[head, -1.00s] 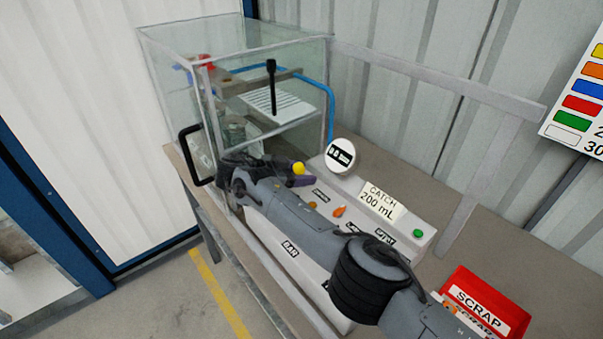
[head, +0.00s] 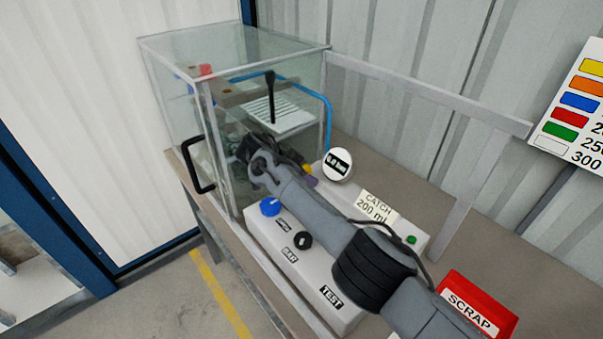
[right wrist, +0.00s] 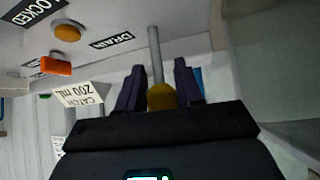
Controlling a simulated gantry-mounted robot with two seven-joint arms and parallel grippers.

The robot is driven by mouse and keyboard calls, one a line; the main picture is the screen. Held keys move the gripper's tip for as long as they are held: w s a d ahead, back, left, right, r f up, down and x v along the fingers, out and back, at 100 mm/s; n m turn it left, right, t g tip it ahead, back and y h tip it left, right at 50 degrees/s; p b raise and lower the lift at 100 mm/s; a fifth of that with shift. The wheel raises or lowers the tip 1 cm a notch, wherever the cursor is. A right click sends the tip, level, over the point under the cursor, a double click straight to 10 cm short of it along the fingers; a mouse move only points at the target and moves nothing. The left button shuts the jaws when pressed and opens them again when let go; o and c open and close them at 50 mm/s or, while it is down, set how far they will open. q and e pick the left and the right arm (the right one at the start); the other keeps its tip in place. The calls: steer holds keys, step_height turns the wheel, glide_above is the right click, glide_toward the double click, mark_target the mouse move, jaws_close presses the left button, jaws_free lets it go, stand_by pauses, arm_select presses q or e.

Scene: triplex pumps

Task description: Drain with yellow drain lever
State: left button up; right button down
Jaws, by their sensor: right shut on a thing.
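The yellow drain lever's ball knob (head: 307,169) shows just beyond my right gripper (head: 309,179) on the far side of the bench console. In the right wrist view, the yellow knob (right wrist: 161,97) sits between the dark purple fingers of my right gripper (right wrist: 157,82), which are shut on it. The lever's grey rod runs up past the fingertips to the console, beside the DRAIN label (right wrist: 112,42). My right forearm hides the middle of the console in the head view. My left gripper is in neither current view.
A glass enclosure (head: 228,45) with a black handle stands left of my gripper. A round white gauge (head: 338,165) and a CATCH 200 mL card (head: 375,206) stand close by. The console carries a blue knob (head: 270,206) and a black knob (head: 302,240). A red SCRAP bin (head: 477,300) sits at lower right.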

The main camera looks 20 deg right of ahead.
steer(key=shift+w+d+f+y+b, duration=0.1)
steer(key=shift+d+y+b, duration=0.3)
steer(key=shift+y, duration=0.2)
